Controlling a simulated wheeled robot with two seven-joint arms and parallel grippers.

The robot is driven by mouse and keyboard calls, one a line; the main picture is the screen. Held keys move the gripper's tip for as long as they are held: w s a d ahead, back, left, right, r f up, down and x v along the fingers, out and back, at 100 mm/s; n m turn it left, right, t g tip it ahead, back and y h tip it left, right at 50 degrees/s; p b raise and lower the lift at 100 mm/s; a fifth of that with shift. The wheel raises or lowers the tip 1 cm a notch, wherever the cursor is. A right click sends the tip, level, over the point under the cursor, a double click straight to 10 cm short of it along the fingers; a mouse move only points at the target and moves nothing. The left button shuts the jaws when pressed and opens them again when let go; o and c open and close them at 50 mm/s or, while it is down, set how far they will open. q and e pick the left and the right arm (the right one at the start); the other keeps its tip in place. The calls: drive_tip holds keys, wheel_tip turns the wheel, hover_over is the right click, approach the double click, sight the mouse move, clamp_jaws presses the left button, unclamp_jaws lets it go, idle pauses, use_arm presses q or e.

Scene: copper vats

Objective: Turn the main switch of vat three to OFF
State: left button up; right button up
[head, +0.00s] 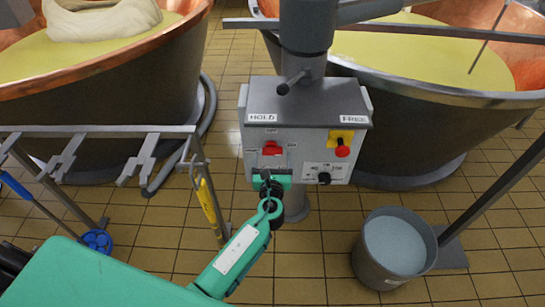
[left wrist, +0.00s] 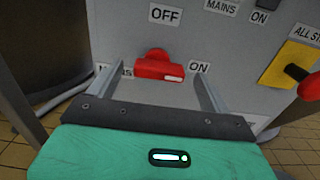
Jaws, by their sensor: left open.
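The grey control box (head: 340,115) stands on a post between two copper vats. Its red main switch (head: 272,148) shows close up in the left wrist view (left wrist: 158,64). An OFF label (left wrist: 164,16) is above the switch and an ON label (left wrist: 199,67) is to its right. The switch's white mark is at its lower right end, on the ON side. My left gripper (left wrist: 157,84) is open, its two fingers on either side of the switch with gaps showing. In the head view it is just below the switch. My right gripper is not in view.
A red button on a yellow plate (head: 341,136) and a black knob (head: 324,178) are right of the switch. A lever (head: 291,82) projects above the box. A grey bucket (head: 371,267) stands at lower right, a metal rack (head: 100,131) at left.

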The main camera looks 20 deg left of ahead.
use_arm(q)
drive_tip(key=shift+w+a, duration=0.15)
drive_tip(key=shift+w, duration=0.3)
drive_tip(key=c, duration=1)
